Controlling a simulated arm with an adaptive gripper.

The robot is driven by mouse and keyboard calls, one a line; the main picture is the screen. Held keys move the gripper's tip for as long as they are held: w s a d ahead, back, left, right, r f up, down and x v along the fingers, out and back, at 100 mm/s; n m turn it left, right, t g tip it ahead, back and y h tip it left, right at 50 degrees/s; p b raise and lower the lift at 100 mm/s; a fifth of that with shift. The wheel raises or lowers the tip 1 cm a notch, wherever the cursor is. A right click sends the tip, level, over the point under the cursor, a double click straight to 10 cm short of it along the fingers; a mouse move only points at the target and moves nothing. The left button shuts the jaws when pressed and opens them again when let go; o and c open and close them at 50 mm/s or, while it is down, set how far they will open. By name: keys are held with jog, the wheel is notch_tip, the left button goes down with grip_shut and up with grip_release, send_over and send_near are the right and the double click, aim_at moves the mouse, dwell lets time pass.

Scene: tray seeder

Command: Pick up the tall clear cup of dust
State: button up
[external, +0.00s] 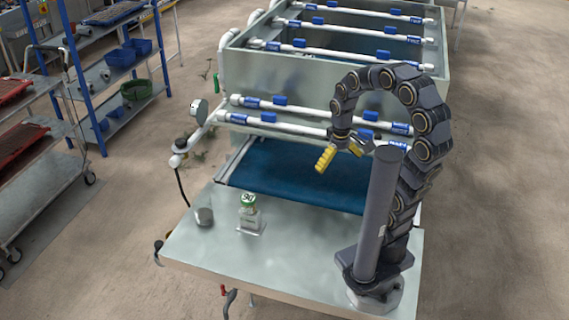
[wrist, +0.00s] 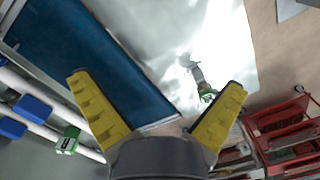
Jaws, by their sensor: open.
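My gripper (external: 350,158) hangs open and empty above the blue belt in the external view. In the wrist view its two yellow fingers are spread wide (wrist: 158,82), with nothing between them. The wrist view shows a small green and grey item (wrist: 206,92) beside the right finger.
The blue belt (external: 300,178) runs behind the metal table (external: 290,256). White pipes with blue fittings (external: 300,122) cross just behind my gripper. The middle of the table is clear. A red-shelved cart (wrist: 285,130) shows at the right of the wrist view.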

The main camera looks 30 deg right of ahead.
jog(key=w+a+f+n+t, duration=0.25)
jog(key=w+a, duration=0.45)
jog(key=w, duration=0.6)
jog(key=n+t+y, duration=0.1)
jog(key=n+y, duration=0.2)
jog(key=n, duration=0.2)
send_near(199, 200)
jog(key=s+a, duration=0.1)
jog(key=s, duration=0.1)
jog(key=x, duration=0.2)
jog(key=shift+a+f+t, duration=0.25)
jog(key=shift+f, duration=0.05)
jog(key=shift+d+x, duration=0.1)
jog(key=shift+x, duration=1.2)
jog(key=shift+d+x, duration=0.15)
jog(key=shift+x, duration=1.2)
jog(key=c, duration=1.1)
